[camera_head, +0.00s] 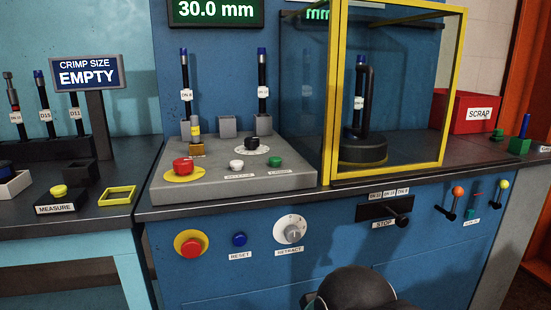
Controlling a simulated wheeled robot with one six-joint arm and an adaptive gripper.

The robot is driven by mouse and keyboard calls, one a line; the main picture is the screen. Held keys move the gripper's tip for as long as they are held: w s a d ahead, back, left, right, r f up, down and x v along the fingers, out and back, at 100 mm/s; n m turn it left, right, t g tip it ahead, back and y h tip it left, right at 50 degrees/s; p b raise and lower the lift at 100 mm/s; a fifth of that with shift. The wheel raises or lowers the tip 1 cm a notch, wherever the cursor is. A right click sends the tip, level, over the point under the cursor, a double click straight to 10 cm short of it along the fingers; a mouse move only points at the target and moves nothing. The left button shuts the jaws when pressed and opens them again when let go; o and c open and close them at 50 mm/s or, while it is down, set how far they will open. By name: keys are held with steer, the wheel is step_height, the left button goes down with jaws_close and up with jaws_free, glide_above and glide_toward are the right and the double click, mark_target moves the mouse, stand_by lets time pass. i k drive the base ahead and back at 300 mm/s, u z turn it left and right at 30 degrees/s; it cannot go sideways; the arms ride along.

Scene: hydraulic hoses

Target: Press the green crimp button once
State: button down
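The green button (275,162) sits on the right part of the grey sloped control panel (215,185), with a small label in front of it that is too small to read. It stands clear, with nothing touching it. Left of it on the panel are a white button (237,166) and a large red button (183,167) on a yellow plate. A black dial (252,146) is behind them. A dark rounded part of my arm shows at the bottom edge, below and right of the panel. My gripper's fingers are not in view.
A yellow-framed clear guard (333,95) stands right of the panel, around a dark round tool (364,147) with a hose. Upright hoses (263,85) stand behind the panel. The cabinet front has a red stop button (191,243) and a grey knob (290,229).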

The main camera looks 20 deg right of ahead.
mark_target(274, 161)
steer(key=z, duration=0.3)
steer(key=k, duration=0.85)
steer(key=z, duration=0.7)
steer(key=k, duration=0.5)
steer(key=u, duration=0.15)
steer(key=i, duration=0.95)
steer(key=z, duration=0.25)
